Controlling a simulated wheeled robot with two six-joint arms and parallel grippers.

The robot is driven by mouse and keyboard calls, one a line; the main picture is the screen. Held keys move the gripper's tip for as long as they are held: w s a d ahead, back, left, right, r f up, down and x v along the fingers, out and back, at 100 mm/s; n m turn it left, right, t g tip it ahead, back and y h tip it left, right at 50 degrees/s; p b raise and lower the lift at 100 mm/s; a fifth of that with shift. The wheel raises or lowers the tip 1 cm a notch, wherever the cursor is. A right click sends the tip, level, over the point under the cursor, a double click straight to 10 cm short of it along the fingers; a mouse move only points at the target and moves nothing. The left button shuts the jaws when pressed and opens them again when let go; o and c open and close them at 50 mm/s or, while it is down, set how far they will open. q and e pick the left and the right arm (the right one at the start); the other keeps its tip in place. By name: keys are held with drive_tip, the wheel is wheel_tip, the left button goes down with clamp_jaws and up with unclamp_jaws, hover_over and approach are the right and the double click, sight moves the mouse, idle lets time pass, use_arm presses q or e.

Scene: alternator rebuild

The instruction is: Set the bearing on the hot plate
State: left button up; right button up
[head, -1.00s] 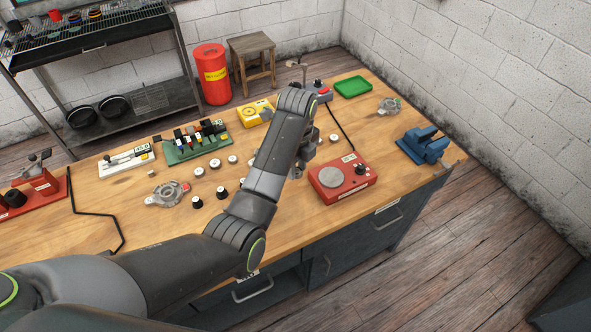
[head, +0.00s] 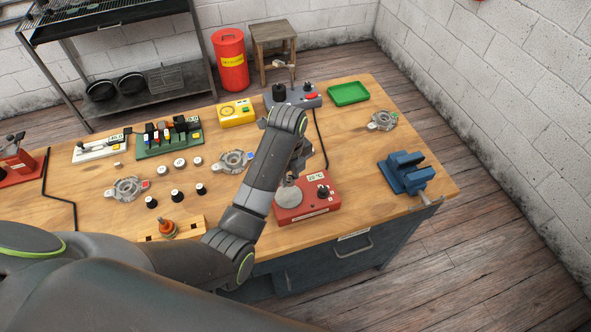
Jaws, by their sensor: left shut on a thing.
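The hot plate (head: 318,207) is a red box with a round grey heating disc, a small display and a black knob, near the front right of the bench. My left gripper (head: 294,176) points down just above the disc, partly hidden behind my own wrist. It is shut on the bearing, which is small and mostly hidden. I cannot tell whether the bearing touches the disc. My right gripper is not in view.
A blue vise (head: 405,172) stands to the right and a green tray (head: 348,93) at the back. A yellow meter (head: 237,113), a grey device with a red button (head: 291,95) and alternator housings (head: 234,161) lie left and behind. The bench between hot plate and vise is clear.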

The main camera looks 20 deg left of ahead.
sight(289, 196)
use_arm(q)
drive_tip(key=shift+s+a+f, duration=0.15)
drive_tip(key=shift+f, duration=0.4)
drive_tip(key=shift+s+a+f, duration=0.1)
drive_tip(key=shift+a+f, duration=0.05)
drive_tip(key=shift+f, duration=0.35)
drive_tip(key=shift+w+d+f, duration=0.15)
drive_tip(key=shift+d+f, duration=0.05)
drive_tip(key=shift+f, duration=1.05)
drive_tip(key=shift+a, duration=0.1)
drive_tip(key=shift+f, duration=0.15)
drive_tip(key=shift+f+b, duration=0.3)
drive_tip(key=shift+f, duration=0.55)
drive_tip(key=shift+f+p, duration=0.1)
drive_tip(key=shift+p, duration=0.2)
idle(0.6)
drive_tip(key=o, duration=1)
drive_tip(key=shift+o, duration=0.2)
